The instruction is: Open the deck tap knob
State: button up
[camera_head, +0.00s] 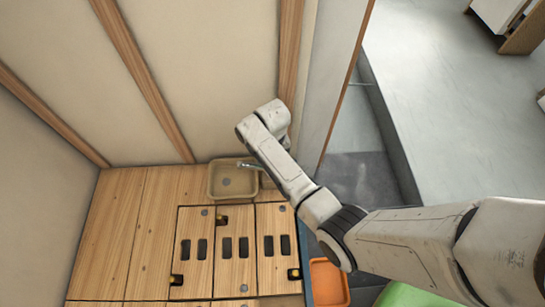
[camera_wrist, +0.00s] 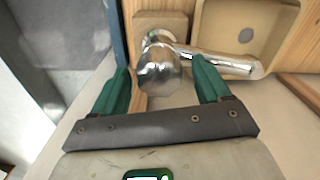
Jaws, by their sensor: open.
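The deck tap knob (camera_wrist: 158,72) is a shiny rounded chrome knob in the wrist view, beside the base of the chrome tap spout (camera_wrist: 232,66). My gripper (camera_wrist: 161,70) is open, with one green finger on each side of the knob in the picture. I cannot tell whether either finger touches it. In the head view the tap spout (camera_head: 248,165) shows at the basin's edge. There, the knob and the gripper's fingers are hidden behind my arm.
A beige basin (camera_head: 212,180) is set in the wooden deck (camera_head: 125,225). Deck panels with dark slots (camera_head: 226,248) lie in front of it. A ribbed wall stands behind. An orange bin (camera_head: 328,284) and a green object (camera_head: 408,296) are at the lower right.

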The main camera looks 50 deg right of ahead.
jog(key=c, duration=1)
jog(key=shift+r+n+p, duration=0.1)
jog(key=shift+n+p, duration=0.2)
jog(key=shift+p, duration=0.1)
jog(key=shift+r+n+p, duration=0.1)
jog(key=shift+n+p, duration=0.4)
jog(key=shift+p, duration=0.1)
jog(key=n+p, duration=0.2)
jog(key=n, duration=0.1)
jog(key=shift+a+p, duration=0.1)
jog(key=shift+p, duration=0.3)
jog(key=n+p, duration=0.2)
jog(key=n, duration=0.2)
jog(key=shift+w+a+n+p, duration=0.1)
jog(key=shift+n+p, duration=0.55)
jog(key=shift+n, duration=1.25)
jog(key=shift+f, duration=0.2)
